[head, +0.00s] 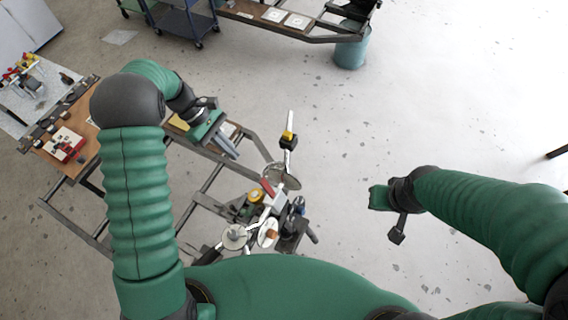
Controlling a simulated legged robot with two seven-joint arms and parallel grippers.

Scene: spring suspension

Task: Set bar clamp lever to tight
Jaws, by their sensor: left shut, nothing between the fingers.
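What looks like the bar clamp (287,153) stands in the centre of the head view, a thin silver bar with a yellow and black piece near its top. I cannot clearly make out its lever or the lever's setting. A red handle (267,187) shows lower down, among the metal parts of the suspension fixture. My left gripper (235,154) is shut and empty, left of the clamp and apart from it in the picture. My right gripper (396,238) hangs over the floor well to the right of the clamp; its finger opening is not clear.
The fixture (290,228) holds round discs and dark metal parts close to my body. A wooden-topped bench (88,122) with a red and white device (65,146) is at left. A blue cart (186,24) and a teal bin (351,52) stand behind.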

